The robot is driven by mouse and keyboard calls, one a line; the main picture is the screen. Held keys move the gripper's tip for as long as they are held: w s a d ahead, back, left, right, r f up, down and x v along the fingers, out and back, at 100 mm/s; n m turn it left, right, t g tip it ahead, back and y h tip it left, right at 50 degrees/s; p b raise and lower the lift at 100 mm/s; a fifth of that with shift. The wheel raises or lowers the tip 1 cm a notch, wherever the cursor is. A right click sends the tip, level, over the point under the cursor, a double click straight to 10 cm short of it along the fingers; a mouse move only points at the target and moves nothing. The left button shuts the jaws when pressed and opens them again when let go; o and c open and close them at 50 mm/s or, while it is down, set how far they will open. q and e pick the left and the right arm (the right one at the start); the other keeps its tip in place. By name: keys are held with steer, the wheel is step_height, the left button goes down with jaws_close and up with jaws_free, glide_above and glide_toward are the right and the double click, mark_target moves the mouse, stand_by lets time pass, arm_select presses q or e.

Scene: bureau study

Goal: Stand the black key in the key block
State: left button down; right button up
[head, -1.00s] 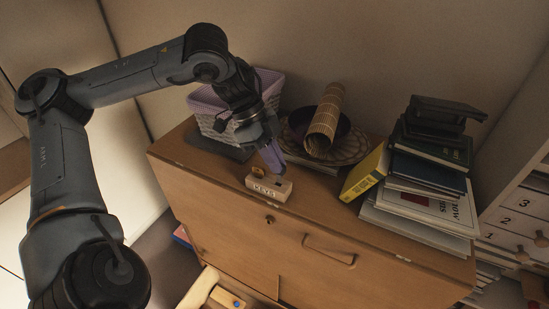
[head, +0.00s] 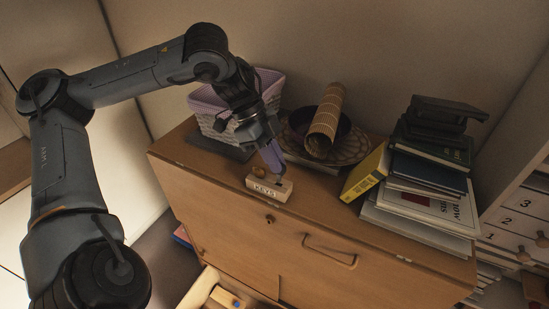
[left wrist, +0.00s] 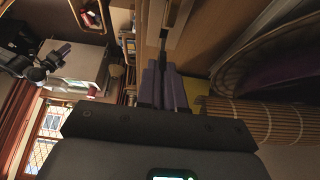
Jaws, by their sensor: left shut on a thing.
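The key block (head: 267,190) is a pale block lettered "KEYS" near the front edge of the bureau top. A small brass-coloured piece (head: 259,172) shows at its left end. My left gripper (head: 275,165) has purple fingers and points down at the block's right end, close above it. In the left wrist view the fingers (left wrist: 163,82) are shut on a thin dark thing, the black key (left wrist: 163,50). The key's lower end is hard to make out, and I cannot tell whether it touches the block. My right gripper is not in view.
Behind the gripper stand a lilac-lined basket (head: 212,110) and a woven tray (head: 350,150) with a bamboo roll (head: 325,120). A yellow book (head: 365,172) and stacked books (head: 430,165) fill the right. The bureau top (head: 315,190) is clear right of the block.

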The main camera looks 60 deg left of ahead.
arm_select(q)
steer(key=shift+f+b, duration=1.4)
steer(key=shift+f, duration=0.2)
stand_by(1.2)
steer(key=c, duration=1.3)
jaws_free()
steer(key=shift+o, duration=0.6)
steer(key=o, duration=0.5)
steer(key=shift+c, duration=0.2)
steer(key=shift+p+v, duration=0.8)
steer(key=shift+v, duration=0.9)
steer(key=shift+p+v, duration=1.2)
steer(key=shift+v, duration=1.15)
